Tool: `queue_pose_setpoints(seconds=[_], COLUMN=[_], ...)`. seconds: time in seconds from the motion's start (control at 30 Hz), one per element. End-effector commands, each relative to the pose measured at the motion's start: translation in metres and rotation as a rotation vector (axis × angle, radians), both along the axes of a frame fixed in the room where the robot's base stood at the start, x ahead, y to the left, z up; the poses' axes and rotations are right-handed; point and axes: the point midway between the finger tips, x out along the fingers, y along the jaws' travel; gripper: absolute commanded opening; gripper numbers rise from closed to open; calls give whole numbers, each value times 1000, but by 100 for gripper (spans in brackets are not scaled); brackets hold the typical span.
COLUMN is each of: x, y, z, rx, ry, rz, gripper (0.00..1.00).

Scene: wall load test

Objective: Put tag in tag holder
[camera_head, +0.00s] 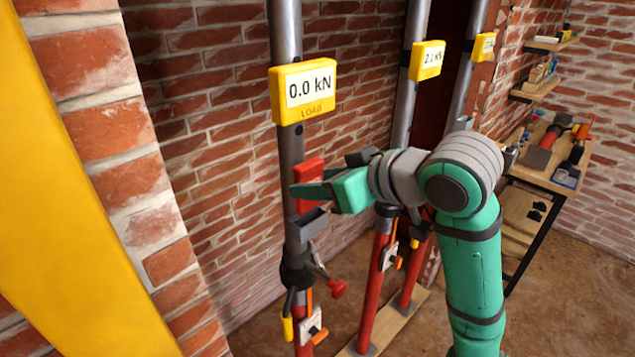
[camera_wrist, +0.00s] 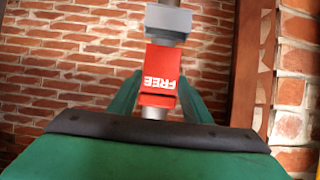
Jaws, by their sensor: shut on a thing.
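The red tag (camera_head: 308,172) is held at the front post, and in the wrist view the tag (camera_wrist: 160,78) shows the white word FREE upside down. My gripper (camera_head: 312,190) is shut on it, with one green finger on each side in the wrist view (camera_wrist: 158,92). The grey tag holder (camera_head: 308,226) is fixed to the post just below the tag in the head view. In the wrist view the holder (camera_wrist: 168,20) lies right above the tag, nearly lined up with it. I cannot tell whether the tag's lower end touches the holder.
A yellow load display (camera_head: 304,92) reading 0.0 kN is on the same post above my gripper. Two more posts with yellow displays (camera_head: 427,60) stand behind. A brick wall is close behind the posts. A workbench (camera_head: 550,165) with tools stands at the far right.

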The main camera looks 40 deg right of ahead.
Motion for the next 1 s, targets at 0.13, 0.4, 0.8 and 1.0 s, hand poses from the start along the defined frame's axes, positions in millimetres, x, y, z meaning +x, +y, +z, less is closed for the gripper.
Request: queue_pose_setpoints(seconds=[0.13,0.4,0.8,1.0], x=[0,0,0,0], y=[0,0,0,0], z=[-2,-9,-15,-15], rx=[0,0,0,0], ry=[0,0,0,0], rz=[0,1,0,0], gripper=[23,23,23,23])
